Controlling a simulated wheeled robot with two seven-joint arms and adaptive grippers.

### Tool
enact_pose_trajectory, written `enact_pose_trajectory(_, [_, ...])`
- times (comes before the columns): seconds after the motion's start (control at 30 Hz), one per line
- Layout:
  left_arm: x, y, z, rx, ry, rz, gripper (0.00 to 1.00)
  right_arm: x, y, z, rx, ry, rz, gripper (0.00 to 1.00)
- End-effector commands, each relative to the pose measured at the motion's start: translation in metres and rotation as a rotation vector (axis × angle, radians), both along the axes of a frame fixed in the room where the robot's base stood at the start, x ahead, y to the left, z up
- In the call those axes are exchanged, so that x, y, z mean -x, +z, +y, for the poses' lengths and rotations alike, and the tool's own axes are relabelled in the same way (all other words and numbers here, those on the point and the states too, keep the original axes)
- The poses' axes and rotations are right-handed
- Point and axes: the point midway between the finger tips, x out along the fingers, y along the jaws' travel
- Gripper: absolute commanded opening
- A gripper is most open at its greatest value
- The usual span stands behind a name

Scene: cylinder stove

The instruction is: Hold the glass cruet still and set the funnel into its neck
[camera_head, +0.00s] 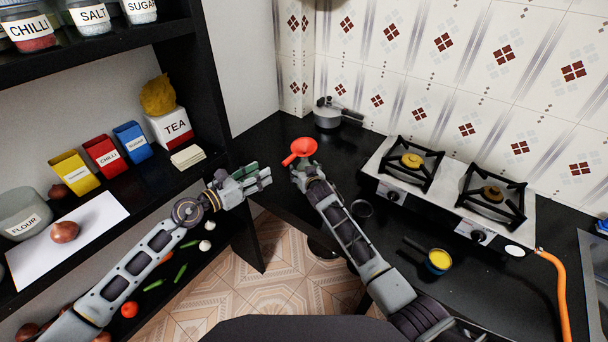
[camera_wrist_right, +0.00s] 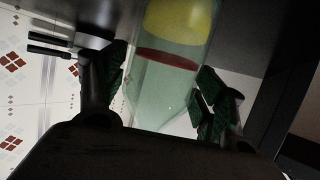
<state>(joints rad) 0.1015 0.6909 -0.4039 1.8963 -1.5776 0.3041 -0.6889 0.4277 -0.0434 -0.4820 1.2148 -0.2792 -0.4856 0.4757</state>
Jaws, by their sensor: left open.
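The red funnel (camera_head: 304,147) shows in the head view at the tip of my right arm, mouth upward, with a red tab sticking out toward lower left. I cannot tell how its lower end meets the neck. The glass cruet (camera_wrist_right: 160,95) is clear greenish glass with yellow contents and a red band; it stands between the fingers of my right gripper (camera_wrist_right: 162,100). In the head view the cruet is hidden by my right gripper (camera_head: 304,167) and the funnel. The right fingers look closed on its sides. My left gripper (camera_head: 262,176) is open and empty, left of the funnel.
A grey lidded pot (camera_head: 328,114) stands behind the funnel. The two-burner stove (camera_head: 435,190) is to the right, with a small pan of yellow contents (camera_head: 438,261) before it. A dark ring (camera_head: 362,208) lies on the counter. Shelves with a tea box (camera_head: 168,127) are at left.

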Motion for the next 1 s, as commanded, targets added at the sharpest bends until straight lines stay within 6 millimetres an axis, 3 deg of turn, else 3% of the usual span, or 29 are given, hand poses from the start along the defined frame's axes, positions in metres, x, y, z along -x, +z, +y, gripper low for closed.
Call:
enact_pose_trajectory(0.57, [0.000, 0.000, 0.000, 0.000, 0.000, 0.000, 0.42, 0.002, 0.001, -0.001, 0.000, 0.000, 0.000, 0.84])
enact_pose_trajectory(1.0, [0.000, 0.000, 0.000, 0.000, 0.000, 0.000, 0.42, 0.023, 0.009, -0.006, -0.001, 0.000, 0.001, 0.84])
